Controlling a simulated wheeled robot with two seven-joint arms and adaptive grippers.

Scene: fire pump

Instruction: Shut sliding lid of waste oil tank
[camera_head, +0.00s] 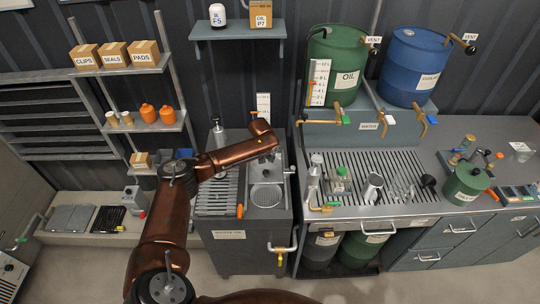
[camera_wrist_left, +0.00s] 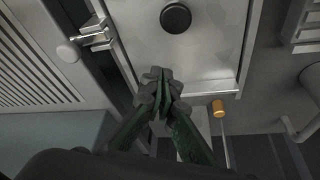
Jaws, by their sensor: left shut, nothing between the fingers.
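The waste oil tank (camera_head: 229,235) is a dark grey cabinet in the middle of the head view. A round strainer (camera_head: 265,196) shows in the front of its top opening. In the left wrist view, a pale flat plate, which looks like the sliding lid (camera_wrist_left: 205,50), carries a round black knob (camera_wrist_left: 175,18). My left gripper (camera_head: 272,156) is over the rear of the tank top and hides part of it. In the left wrist view its fingers (camera_wrist_left: 158,78) are together and empty, by the plate's edge; contact cannot be told. My right gripper is out of view.
A slatted drain grille (camera_head: 216,198) lies left of the opening. A yellow valve with a pale pipe (camera_head: 283,248) sticks out at the tank's front. A shelf (camera_head: 237,30) hangs above.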

